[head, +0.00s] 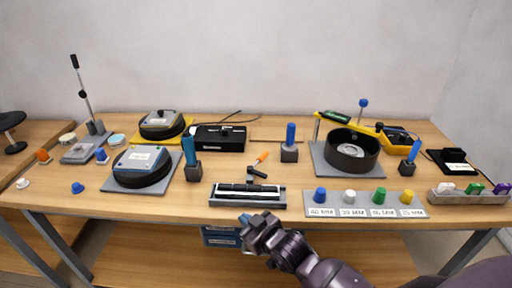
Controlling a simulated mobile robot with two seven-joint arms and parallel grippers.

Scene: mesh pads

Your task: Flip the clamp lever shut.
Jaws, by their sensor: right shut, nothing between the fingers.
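The clamp lever has an orange handle (262,157) and a dark lower part (257,173). It stands tilted up and to the right at the back edge of a black and white clamp fixture (231,196), near the front middle of the table. My right gripper (250,219) is shut and empty. It shows just in front of the fixture, at the table's front edge, below the lever in the head view. I cannot tell whether it touches anything. My left gripper is not in view.
On the wooden table (160,206), blue-handled blocks stand left (193,172) and right (289,153) of the lever. A panel with coloured knobs (365,197) lies to the right. A round black device (140,177) sits to the left. A black box (220,140) is behind.

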